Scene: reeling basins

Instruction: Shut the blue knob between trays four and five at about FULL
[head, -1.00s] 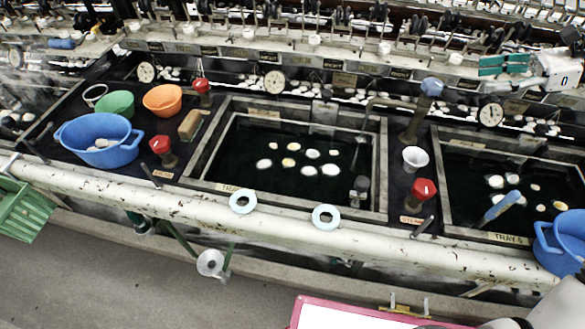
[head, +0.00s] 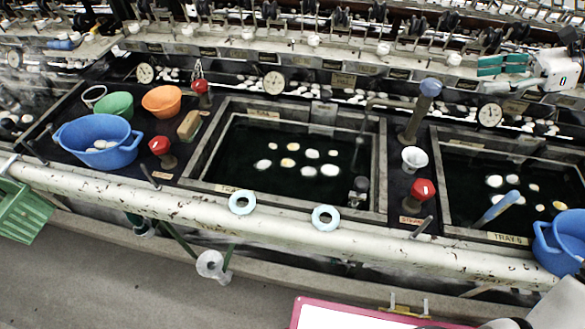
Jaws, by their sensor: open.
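The blue knob (head: 430,87) tops a grey post on the dark strip between the two dark water basins. The basin to its right (head: 510,238) carries a "TRAY 5" label; the label on the basin to its left (head: 310,207) is too small to read surely. My gripper (head: 490,66), with teal fingers, is at the upper right, to the right of the knob and apart from it. Its fingers point left toward the knob, and it is open and empty. The knob's level marks cannot be read.
A round dial (head: 490,115) is below my gripper. A blue tub (head: 560,243) stands at the right. Two pale rings (head: 326,217) lie on the front pipe (head: 130,195).

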